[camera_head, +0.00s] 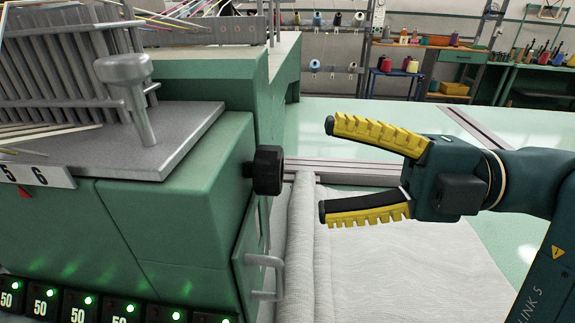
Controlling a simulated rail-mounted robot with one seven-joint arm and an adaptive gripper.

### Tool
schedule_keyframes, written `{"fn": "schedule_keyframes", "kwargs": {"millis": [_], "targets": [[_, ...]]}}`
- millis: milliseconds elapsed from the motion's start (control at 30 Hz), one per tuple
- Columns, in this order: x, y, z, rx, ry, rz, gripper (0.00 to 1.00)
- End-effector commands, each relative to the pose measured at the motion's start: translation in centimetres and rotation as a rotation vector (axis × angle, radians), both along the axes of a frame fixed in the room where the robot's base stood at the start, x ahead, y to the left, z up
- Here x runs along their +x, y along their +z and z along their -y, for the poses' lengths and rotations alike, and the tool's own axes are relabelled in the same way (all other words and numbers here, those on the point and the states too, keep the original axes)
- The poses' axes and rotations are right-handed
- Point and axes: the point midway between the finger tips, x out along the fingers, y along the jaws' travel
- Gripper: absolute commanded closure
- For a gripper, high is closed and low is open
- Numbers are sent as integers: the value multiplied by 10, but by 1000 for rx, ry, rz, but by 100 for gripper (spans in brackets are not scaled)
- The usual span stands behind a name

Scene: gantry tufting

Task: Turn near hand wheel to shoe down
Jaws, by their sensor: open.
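A black knob-like wheel (268,170) sticks out from the right side of the green machine head (180,210); it looks like the near hand wheel. My gripper (326,169) is open and empty, with yellow ribbed finger pads. It points left at the wheel, one finger higher and one lower than it in the picture. A gap shows between the fingertips and the wheel, and nothing is touched. I cannot make out the shoe or any position mark on the wheel.
A grey bar handle (267,277) sits below the wheel on the machine's side. A grey knobbed lever (128,95) stands on the top plate. Pale cloth (400,265) lies under my gripper, with a rolled edge by the machine. A metal rail (345,168) runs behind.

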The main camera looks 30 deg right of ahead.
Motion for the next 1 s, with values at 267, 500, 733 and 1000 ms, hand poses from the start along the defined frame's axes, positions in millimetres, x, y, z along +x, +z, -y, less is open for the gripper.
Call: {"fn": "schedule_keyframes", "kwargs": {"millis": [267, 500, 733, 1000], "targets": [[-32, 0, 44, -1, 0, 1, 21], [-36, 0, 49, -1, 2, 0, 21], [-36, 0, 49, -1, 1, 0, 21], [-29, 11, 45, 9, -7, -17, 21]]}}
